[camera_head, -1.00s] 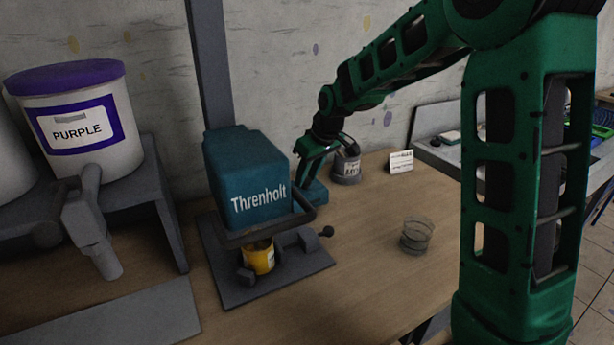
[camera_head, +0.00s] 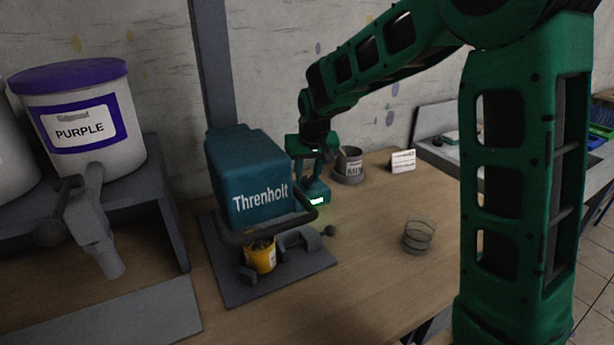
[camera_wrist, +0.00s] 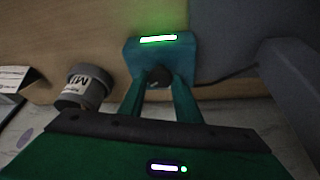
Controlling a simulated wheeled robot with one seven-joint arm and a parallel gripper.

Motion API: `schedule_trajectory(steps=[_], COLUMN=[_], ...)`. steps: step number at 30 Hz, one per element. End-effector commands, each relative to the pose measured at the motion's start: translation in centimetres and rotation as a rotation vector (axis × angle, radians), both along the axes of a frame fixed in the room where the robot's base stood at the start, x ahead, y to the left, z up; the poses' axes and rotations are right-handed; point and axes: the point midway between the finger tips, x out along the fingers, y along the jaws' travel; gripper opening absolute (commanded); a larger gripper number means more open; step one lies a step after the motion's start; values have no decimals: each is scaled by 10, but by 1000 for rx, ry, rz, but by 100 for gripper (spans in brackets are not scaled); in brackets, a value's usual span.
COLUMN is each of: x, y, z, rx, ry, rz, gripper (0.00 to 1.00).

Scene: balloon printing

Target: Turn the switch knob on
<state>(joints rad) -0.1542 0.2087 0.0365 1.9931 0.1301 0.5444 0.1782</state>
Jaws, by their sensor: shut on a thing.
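The switch box is a small teal block (camera_head: 314,195) on the table, just right of the Threnholt press. A green-white light glows on its face, and it also shows in the wrist view (camera_wrist: 178,52). Its dark round knob (camera_wrist: 158,76) sits between my fingertips in the wrist view. My gripper (camera_head: 312,180) reaches down over the box from behind, and its fingers (camera_wrist: 159,84) are shut on the knob. The knob is hidden behind the fingers in the head view.
The teal Threnholt press (camera_head: 248,180) with a yellow can (camera_head: 261,257) under it stands close on the left. A grey cup labelled MIX (camera_head: 350,166), a white card (camera_head: 403,161) and a wire ring holder (camera_head: 417,238) are to the right. A purple-lidded bucket (camera_head: 75,110) is far left.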

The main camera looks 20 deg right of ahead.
Motion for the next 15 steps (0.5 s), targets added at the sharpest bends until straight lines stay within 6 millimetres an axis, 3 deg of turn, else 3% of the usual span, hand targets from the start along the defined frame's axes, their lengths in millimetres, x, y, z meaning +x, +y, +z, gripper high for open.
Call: schedule_trajectory(steps=[9,10,11,12,15], x=[3,3,3,2,2], y=[-2,-2,-1,-1,-1], z=[2,3,3,2,2], rx=[0,0,0,0,0], ry=[-9,-9,-9,-8,-6], rz=[-5,-5,-5,-5,-3], gripper=[8,35,42,49,49])
